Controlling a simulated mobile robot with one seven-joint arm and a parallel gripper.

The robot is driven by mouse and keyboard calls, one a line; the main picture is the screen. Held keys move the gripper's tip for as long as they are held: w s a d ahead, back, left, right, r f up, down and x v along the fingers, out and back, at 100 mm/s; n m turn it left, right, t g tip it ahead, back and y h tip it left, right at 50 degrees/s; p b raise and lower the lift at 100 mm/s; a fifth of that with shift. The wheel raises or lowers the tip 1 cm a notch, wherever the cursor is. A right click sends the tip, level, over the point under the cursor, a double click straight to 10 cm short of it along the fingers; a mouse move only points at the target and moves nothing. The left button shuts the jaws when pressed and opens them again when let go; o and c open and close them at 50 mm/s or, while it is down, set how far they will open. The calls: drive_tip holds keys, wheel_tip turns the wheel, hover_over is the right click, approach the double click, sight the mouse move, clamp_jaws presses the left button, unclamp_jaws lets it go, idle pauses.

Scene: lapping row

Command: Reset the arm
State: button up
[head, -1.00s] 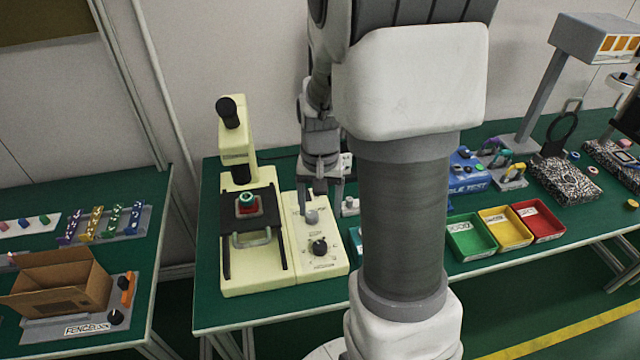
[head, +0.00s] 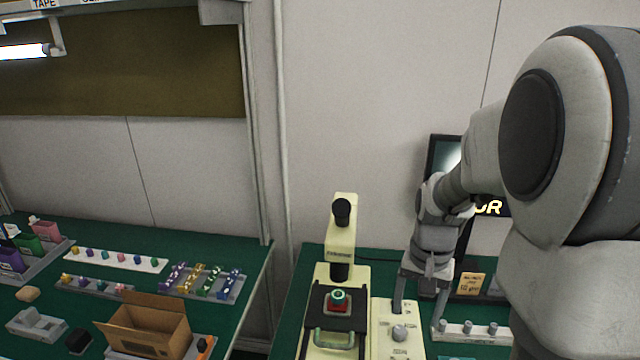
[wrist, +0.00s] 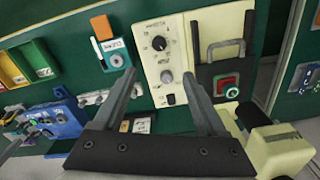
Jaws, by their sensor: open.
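My gripper (head: 420,310) is open and empty in the head view, just above the control panel of the cream machine. In the wrist view my gripper (wrist: 160,95) shows two separated grey fingers with nothing between them. Beyond them is the cream control panel (wrist: 178,28) with a black knob and a grey knob. My arm (head: 480,150) is bent, its large white joint filling the right side of the head view.
The cream machine (head: 343,225) with a black column stands beside the panel, a red and green part (head: 339,300) on its stage. A cardboard box (head: 150,322) sits on the left bench. Bins (wrist: 35,58) and a blue block (wrist: 50,120) appear in the wrist view.

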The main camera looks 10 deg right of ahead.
drive_tip(key=s+a+r+n+t+p, duration=0.1)
drive_tip(key=s+a+r+n+t, duration=0.4)
drive_tip(key=s+a+r, duration=0.5)
wheel_tip(320, 180, up, 4)
drive_tip(key=s+n, duration=0.1)
drive_tip(key=s, duration=0.1)
drive_tip(key=shift+s+a+r+n+t, duration=0.25)
drive_tip(key=shift+s+n+t, duration=0.05)
drive_tip(key=shift+n, duration=0.1)
drive_tip(key=w+d+f+n+g+b, duration=0.2)
drive_tip(key=w+d+f+g+b, duration=0.1)
drive_tip(key=w+d+f+b, duration=0.4)
drive_tip(key=w+d+f+n+g+b, duration=0.1)
drive_tip(key=w+d+f+g+b, duration=0.25)
drive_tip(key=w+f, duration=0.35)
drive_tip(key=shift+t, duration=0.45)
drive_tip(key=f+b, duration=0.1)
drive_tip(key=f, duration=0.5)
drive_tip(key=f+b, duration=0.1)
drive_tip(key=f, duration=0.5)
drive_tip(key=s+f+b, duration=0.1)
drive_tip(key=f+b, duration=0.1)
drive_tip(key=f, duration=0.4)
drive_tip(key=shift+s+f, duration=0.1)
drive_tip(key=shift+f, duration=0.1)
